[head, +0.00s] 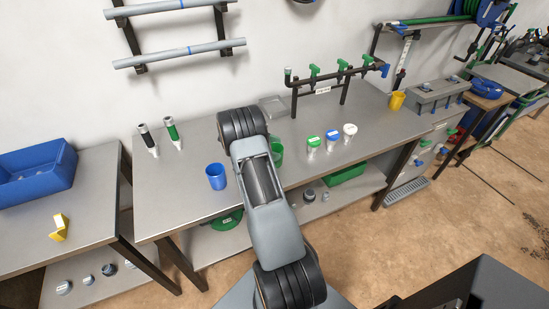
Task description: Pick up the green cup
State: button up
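A green cup (278,153) stands on the grey metal workbench (185,200), just right of my arm. My arm crosses in front of it and hides its left part. My gripper does not show; the arm's far end over the bench hides whatever is beyond and beneath it. I cannot tell how far the gripper is from the cup.
A blue cup (216,176) stands left of my arm. Right of the green cup are jars with green (313,143), blue (331,139) and white (349,134) lids.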

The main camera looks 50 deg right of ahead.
jog(key=c, duration=0.6)
jog(key=shift+r, duration=0.1)
jog(key=shift+c, duration=0.2)
